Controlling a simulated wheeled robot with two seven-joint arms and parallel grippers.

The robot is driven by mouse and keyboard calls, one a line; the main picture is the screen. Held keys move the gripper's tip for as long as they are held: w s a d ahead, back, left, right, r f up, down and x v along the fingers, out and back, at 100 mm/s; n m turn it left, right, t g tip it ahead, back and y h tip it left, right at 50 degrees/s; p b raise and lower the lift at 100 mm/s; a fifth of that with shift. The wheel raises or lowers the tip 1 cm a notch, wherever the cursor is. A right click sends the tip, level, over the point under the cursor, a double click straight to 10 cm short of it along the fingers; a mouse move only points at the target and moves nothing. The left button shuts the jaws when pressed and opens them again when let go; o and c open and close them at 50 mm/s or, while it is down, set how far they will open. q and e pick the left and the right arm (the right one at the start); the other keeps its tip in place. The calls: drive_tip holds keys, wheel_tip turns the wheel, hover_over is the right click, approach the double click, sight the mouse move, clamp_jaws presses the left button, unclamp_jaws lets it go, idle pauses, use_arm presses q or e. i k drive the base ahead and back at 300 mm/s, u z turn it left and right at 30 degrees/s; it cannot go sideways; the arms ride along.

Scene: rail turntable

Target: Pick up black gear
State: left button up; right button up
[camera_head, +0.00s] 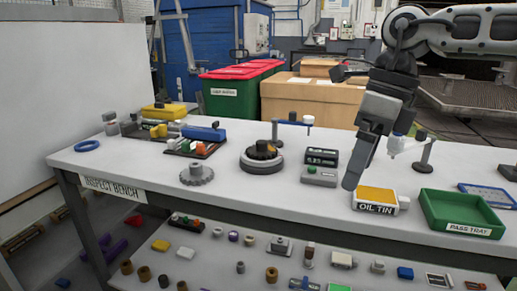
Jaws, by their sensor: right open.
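A round black gear-like part (262,149) sits on a dark round base (261,163) near the middle of the bench, with a small yellow-orange piece at its top. I cannot make out its teeth clearly. A grey gear (196,175) lies flat to its left, nearer the front edge. My right gripper (360,163) reaches down from the upper right, to the right of the black part and apart from it. It is open and seems empty, above and behind the oil tin; one finger is largely hidden. My left gripper is not in view.
The white bench (120,165) holds a yellow-topped oil tin (376,195), green pass tray (461,212), grey box with button (319,177), blue-armed stand (292,121), tool trays and blue ring (87,146). The front strip before the black part is clear. Small parts fill the lower shelf.

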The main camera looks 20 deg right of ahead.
sight(263, 150)
drive_tip(key=i, duration=1.4)
